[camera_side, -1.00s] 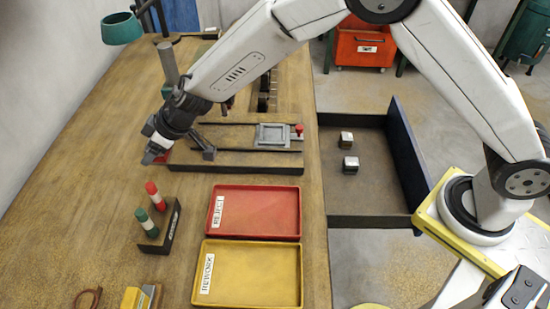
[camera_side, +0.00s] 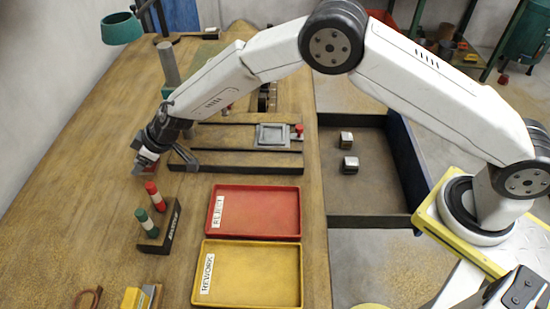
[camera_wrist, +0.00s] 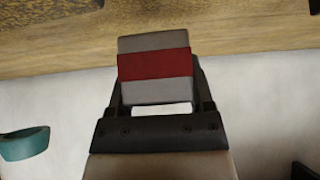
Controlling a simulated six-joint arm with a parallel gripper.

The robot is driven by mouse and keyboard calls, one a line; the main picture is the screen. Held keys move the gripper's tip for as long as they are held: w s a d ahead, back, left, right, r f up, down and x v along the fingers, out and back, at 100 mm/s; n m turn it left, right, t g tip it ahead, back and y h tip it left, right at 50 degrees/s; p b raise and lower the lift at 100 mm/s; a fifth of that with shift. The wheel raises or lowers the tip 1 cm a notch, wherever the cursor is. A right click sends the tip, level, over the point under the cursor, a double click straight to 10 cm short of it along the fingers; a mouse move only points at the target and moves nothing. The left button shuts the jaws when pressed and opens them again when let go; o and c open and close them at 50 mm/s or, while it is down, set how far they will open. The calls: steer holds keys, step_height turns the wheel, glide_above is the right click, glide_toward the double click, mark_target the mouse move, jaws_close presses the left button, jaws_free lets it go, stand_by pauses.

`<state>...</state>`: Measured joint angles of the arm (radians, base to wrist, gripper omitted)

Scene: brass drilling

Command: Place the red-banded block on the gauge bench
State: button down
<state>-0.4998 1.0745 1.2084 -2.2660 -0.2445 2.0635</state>
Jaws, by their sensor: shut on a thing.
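My gripper (camera_wrist: 158,100) is shut on the red-banded block (camera_wrist: 155,66), a grey block with a dark red band across its middle. In the wrist view the block sits between the two dark fingers. In the side view my gripper (camera_side: 145,168) is at the left part of the wooden bench, just behind the rack with the red and green markers. The block is small and hard to make out there, and I cannot tell whether it touches the bench top. I cannot tell which surface is the gauge bench.
A long dark fixture with a grey square frame (camera_side: 272,136) and red knob lies right of my gripper. The marker rack (camera_side: 168,235), red REJECT tray (camera_side: 255,212) and yellow REWORK tray (camera_side: 250,272) stand in front. Two small blocks lie in the dark bin (camera_side: 370,205) at right.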

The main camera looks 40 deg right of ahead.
mark_target(146, 170)
steer(key=shift+w+a, duration=0.1)
steer(key=shift+w+f, duration=0.1)
steer(key=shift+f, duration=1.6)
steer(key=shift+f, duration=0.15)
jaws_free()
steer(key=shift+f, duration=0.1)
steer(key=shift+r, duration=0.25)
steer(key=shift+v, duration=0.85)
steer(key=v, duration=1)
